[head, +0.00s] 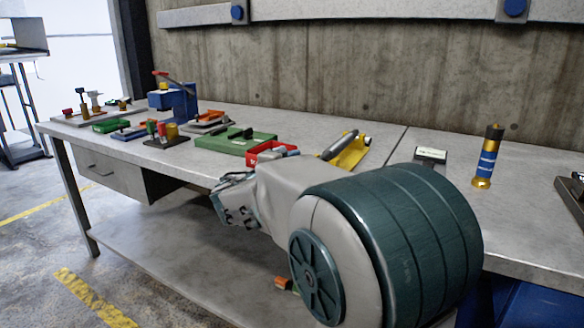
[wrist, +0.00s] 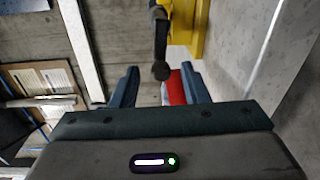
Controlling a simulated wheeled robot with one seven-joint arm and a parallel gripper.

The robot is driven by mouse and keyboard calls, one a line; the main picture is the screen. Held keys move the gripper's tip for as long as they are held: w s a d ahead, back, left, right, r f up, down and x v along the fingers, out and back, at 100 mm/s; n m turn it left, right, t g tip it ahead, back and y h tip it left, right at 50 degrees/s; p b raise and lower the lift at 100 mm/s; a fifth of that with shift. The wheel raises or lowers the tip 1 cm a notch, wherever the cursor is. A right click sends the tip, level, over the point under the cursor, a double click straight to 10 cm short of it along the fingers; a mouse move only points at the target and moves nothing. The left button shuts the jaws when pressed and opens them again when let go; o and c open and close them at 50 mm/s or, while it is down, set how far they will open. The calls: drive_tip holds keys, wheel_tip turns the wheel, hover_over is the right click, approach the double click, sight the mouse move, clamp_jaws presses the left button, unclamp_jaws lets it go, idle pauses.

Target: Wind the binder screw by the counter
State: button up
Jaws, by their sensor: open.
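A yellow device (head: 351,153) with a dark bar lies on the workbench near its middle. I cannot tell for certain that it is the binder screw. In the wrist view, a yellow body (wrist: 184,25) shows at the top, with a black arm ending in a round knob (wrist: 161,70) beside it. My gripper (wrist: 160,88) is open; the knob appears between and slightly beyond its two fingers. I see no contact with it. In the head view, my gripper (head: 232,199) is at the bench's front edge, partly hidden by my arm.
A red tray (head: 268,152) and green case (head: 232,141) are on the bench left of the yellow device. A blue press (head: 181,103) with a red lever stands farther left. A gold-and-blue cylinder (head: 487,158) stands upright at right.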

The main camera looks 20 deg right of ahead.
drive_tip(key=f+p+v, duration=0.1)
drive_tip(key=v, duration=1.2)
drive_tip(key=shift+s+a+r+p, duration=0.25)
drive_tip(key=shift+a+r+p, duration=0.1)
drive_tip(key=shift+r, duration=0.15)
idle(0.5)
